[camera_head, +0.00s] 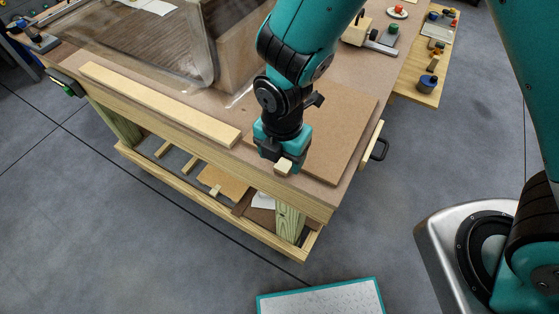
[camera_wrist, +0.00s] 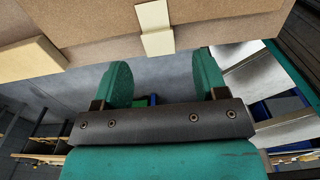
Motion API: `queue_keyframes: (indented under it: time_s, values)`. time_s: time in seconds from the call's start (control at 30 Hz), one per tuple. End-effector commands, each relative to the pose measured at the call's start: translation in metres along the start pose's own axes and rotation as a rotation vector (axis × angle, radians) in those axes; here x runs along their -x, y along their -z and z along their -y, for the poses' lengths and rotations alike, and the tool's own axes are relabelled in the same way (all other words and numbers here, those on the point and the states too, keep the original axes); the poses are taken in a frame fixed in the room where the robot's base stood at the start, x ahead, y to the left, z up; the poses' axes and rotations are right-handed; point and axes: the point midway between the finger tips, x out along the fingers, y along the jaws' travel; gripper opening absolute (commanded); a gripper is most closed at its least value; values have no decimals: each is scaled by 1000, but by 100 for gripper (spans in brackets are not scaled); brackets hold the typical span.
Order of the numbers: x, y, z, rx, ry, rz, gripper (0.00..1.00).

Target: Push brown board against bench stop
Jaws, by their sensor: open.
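The brown board (camera_head: 340,125) lies flat on the right end of the workbench, partly hidden by my arm. Its brown surface also fills the top of the wrist view (camera_wrist: 225,14). My gripper (camera_head: 274,160) is at the board's near left edge. In the wrist view my gripper (camera_wrist: 164,78) is open, with nothing between its two teal fingers. A small pale wooden block (camera_head: 284,167) shows beside the fingers; it sits at the board's edge in the wrist view (camera_wrist: 153,18). A long pale strip (camera_head: 160,103) lies along the bench front; I cannot tell whether it is the bench stop.
The workbench (camera_head: 215,165) has a clear patch between strip and board. A clear vacuum bag (camera_head: 140,45) covers a dark panel at the back left. A side table (camera_head: 418,88) holds small items.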

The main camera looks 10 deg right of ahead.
Motion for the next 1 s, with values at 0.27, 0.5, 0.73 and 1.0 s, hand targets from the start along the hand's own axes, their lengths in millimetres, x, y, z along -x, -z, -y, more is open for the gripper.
queue_keyframes:
  time_s: [0.27, 0.5, 0.73, 1.0]
  values:
    - [-33, 1, 0, 2, 1, 0, 66]
    - [-37, 1, -1, 2, -1, 0, 66]
    - [-37, 1, 0, 1, -1, 0, 41]
    - [-37, 1, 0, 1, -1, 0, 0]
